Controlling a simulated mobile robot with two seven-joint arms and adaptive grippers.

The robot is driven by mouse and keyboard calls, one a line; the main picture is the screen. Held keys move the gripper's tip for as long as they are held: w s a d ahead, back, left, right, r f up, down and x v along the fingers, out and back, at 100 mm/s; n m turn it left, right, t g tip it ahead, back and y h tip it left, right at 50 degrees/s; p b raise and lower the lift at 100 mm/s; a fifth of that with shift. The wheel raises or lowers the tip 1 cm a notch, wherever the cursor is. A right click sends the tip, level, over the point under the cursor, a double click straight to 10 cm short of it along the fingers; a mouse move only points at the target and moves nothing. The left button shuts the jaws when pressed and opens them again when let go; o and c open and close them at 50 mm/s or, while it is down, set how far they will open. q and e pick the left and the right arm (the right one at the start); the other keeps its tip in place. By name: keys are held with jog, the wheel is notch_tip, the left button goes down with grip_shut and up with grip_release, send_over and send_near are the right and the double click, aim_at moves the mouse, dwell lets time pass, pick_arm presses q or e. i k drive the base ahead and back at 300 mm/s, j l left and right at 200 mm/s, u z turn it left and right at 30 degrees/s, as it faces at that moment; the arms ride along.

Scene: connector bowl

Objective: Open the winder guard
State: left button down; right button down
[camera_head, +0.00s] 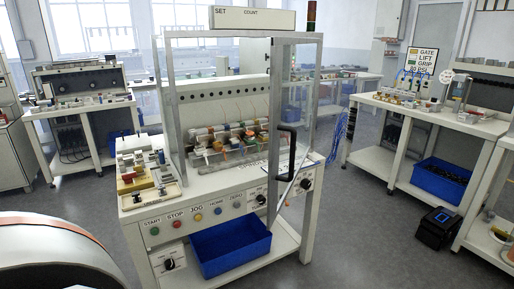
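The winder (222,185) is a white bench machine in the middle of the view, with a metal-framed enclosure on top. Its guard (274,110) is a clear panel in a grey metal frame at the right of the front. The guard's free edge and lower rail stick out past the front of the bench, so it appears swung partly open, with its hinge side at the right post. A black upright handle (293,152) is on the guard. Rows of coloured spools (225,143) show inside, left of the guard. Neither gripper is in view.
A control panel with several buttons (197,217) runs along the winder's front. A blue bin (230,248) sits on its lower shelf. A workbench (430,112) stands at right, and a black box (440,229) is on the floor.

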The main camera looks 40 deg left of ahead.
aim_at(276, 43)
jog(key=i+j, duration=0.1)
jog(key=j, duration=1.3)
jog(key=i+z, duration=0.05)
jog(key=i, duration=0.05)
